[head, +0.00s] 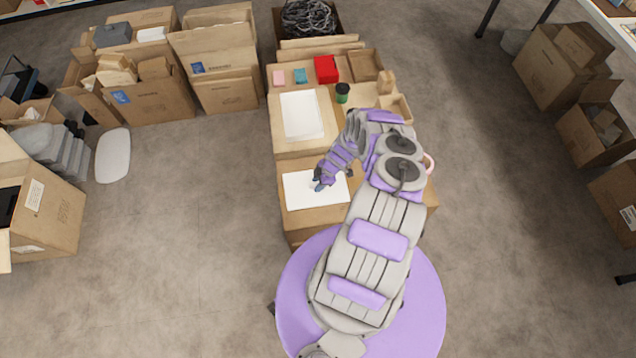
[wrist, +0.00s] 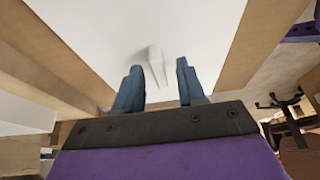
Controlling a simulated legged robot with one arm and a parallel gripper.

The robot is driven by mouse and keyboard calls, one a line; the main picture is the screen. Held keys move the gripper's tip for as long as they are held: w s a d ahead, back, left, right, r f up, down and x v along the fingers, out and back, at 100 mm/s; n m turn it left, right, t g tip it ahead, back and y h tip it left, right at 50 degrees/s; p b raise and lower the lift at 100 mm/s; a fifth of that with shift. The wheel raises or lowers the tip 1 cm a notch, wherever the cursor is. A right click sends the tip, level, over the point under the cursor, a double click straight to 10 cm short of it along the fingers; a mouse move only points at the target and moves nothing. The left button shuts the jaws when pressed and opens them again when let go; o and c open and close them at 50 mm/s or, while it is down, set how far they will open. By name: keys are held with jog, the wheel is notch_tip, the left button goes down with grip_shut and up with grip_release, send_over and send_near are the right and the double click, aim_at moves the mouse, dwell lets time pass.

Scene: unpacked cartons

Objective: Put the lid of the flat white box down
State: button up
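A flat white panel (head: 300,192) lies on the near cardboard-coloured surface, under my gripper (head: 319,184). In the wrist view the white panel (wrist: 200,25) fills the upper middle. A small pale knob (wrist: 154,62) stands on it. My gripper (wrist: 160,82) has its two blue fingers apart, with the knob just beyond and between the tips, nearer the left finger. I see no clear contact. A second flat white rectangle (head: 301,114) lies farther back on the table. I cannot tell for sure which white piece is the lid and which the box.
Behind the second white rectangle are a red box (head: 326,69), a teal item (head: 300,76), a pink item (head: 278,78) and a dark cup with a green band (head: 342,93). Open cartons (head: 150,95) stand left and right.

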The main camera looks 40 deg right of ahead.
jog(key=s+d+r+m+g+h+p, duration=0.1)
jog(key=d+r+p, duration=0.15)
jog(key=r, duration=0.75)
jog(key=s+d+r+g+p, duration=0.15)
jog(key=d+r, duration=0.25)
jog(key=r, duration=0.6)
jog(key=a+r+m+g+h, duration=0.1)
jog(key=a+r+m, duration=0.3)
jog(key=r, duration=1.1)
jog(key=a+r+m+g+h, duration=0.15)
jog(key=a+r, duration=0.45)
jog(key=r, duration=0.9)
jog(key=s+a+r+m, duration=0.4)
jog(key=s+a+r, duration=0.5)
jog(key=a+r, duration=0.45)
jog(key=s+a+r, duration=0.2)
jog(key=s+a, duration=0.3)
jog(key=s, duration=0.2)
jog(key=s+a+r+m, duration=0.1)
jog(key=s+a, duration=0.3)
jog(key=s, duration=0.4)
jog(key=shift+a+r+t, duration=0.4)
jog(key=shift+r, duration=0.2)
